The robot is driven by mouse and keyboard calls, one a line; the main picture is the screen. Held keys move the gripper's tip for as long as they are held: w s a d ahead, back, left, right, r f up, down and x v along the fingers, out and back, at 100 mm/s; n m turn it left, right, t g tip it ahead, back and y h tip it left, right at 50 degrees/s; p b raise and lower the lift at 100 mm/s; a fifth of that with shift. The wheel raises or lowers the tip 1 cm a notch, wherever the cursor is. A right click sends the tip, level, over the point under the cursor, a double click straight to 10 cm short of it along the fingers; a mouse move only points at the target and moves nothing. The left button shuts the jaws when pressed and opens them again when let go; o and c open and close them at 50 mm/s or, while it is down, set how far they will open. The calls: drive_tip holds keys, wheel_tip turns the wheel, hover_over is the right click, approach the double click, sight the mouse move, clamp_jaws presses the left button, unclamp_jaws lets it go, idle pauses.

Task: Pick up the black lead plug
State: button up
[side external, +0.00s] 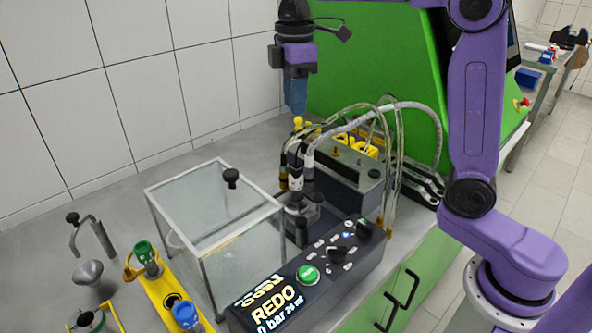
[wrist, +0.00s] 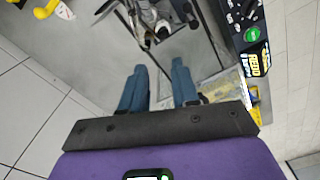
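My gripper (side external: 295,108) hangs in the air above the bench in the side view, with its blue fingers pointing down. In the wrist view its two blue fingers (wrist: 157,68) stand apart with nothing between them. Below it in the side view are a white-and-black connector (side external: 297,170) with hoses and a short black upright piece (side external: 301,232). In the wrist view, dark and silver connector parts (wrist: 160,28) lie beyond the fingertips, apart from them. I cannot tell which black part is the lead plug.
A clear box (side external: 220,205) with a black knob stands left of the connectors. A dark control panel (side external: 310,285) with a green button lies in front. Flexible hoses (side external: 400,125) arch at the right. A yellow fixture (side external: 165,290) holds green and blue caps. A tiled wall rises behind.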

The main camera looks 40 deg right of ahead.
wheel_tip(320, 180, up, 3)
drive_tip(key=n, duration=0.5)
hover_over(296, 164)
drive_tip(key=f, duration=1.2)
drive_tip(key=shift+w+d, duration=0.1)
drive_tip(key=shift+d, duration=0.2)
drive_tip(key=shift+a+f, duration=0.15)
drive_tip(key=shift+f, duration=1.3)
drive_tip(key=shift+a+f, duration=0.15)
drive_tip(key=shift+f, duration=1.25)
drive_tip(key=shift+c, duration=0.3)
clamp_jaws()
